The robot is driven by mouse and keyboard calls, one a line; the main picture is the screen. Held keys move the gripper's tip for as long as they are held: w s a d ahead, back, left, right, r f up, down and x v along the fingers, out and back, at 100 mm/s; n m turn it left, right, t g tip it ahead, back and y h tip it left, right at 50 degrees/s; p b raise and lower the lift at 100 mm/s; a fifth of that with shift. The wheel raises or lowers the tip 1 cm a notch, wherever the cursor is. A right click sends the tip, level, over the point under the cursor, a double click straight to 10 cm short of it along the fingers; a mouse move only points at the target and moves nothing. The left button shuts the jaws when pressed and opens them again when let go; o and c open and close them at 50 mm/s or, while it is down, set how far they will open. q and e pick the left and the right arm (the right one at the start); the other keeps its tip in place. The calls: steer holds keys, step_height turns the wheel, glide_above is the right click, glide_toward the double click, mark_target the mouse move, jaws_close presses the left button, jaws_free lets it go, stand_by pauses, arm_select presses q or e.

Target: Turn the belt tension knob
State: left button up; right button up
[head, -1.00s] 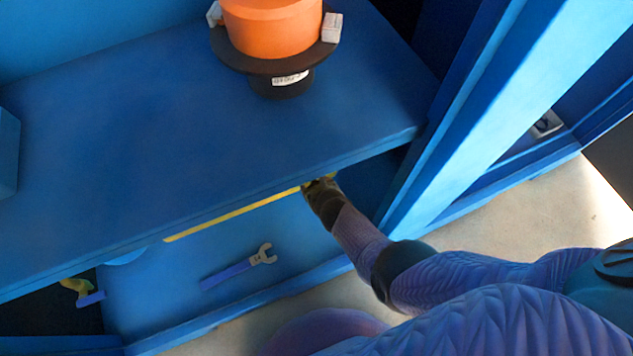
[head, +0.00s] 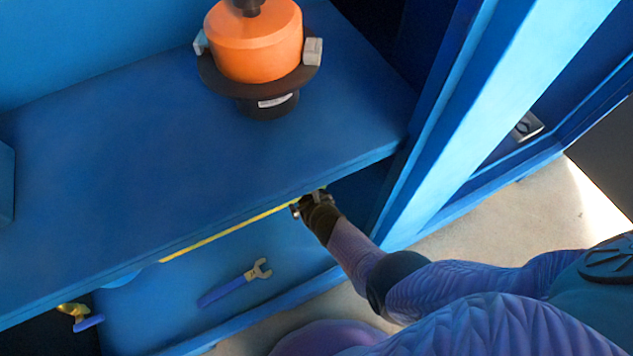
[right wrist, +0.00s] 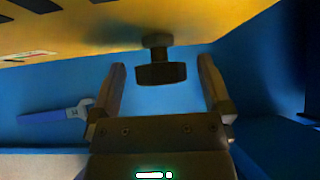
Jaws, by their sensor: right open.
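The belt tension knob (right wrist: 160,73) is a dark knob on a short stem under a yellow panel (right wrist: 190,22) in the right wrist view. My right gripper (right wrist: 160,78) is open, with one finger on each side of the knob and a visible gap to both. In the head view my right gripper (head: 309,200) reaches under the front edge of the blue shelf, at the right end of the yellow strip. The knob itself cannot be made out in the head view. My left gripper is not in view.
An orange cylinder (head: 253,45) on a black base stands on the blue shelf (head: 130,150). A wrench (head: 235,283) lies on the lower blue surface. A blue post (head: 470,130) rises right of my right arm. A brass fitting (head: 73,311) shows at lower left.

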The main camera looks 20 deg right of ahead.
arm_select(q)
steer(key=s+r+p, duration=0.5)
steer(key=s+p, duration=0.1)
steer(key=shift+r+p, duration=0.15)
steer(key=shift+p, duration=0.2)
arm_select(e)
steer(key=v, duration=0.8)
steer(key=shift+s+r, duration=0.15)
steer(key=shift+s, duration=0.05)
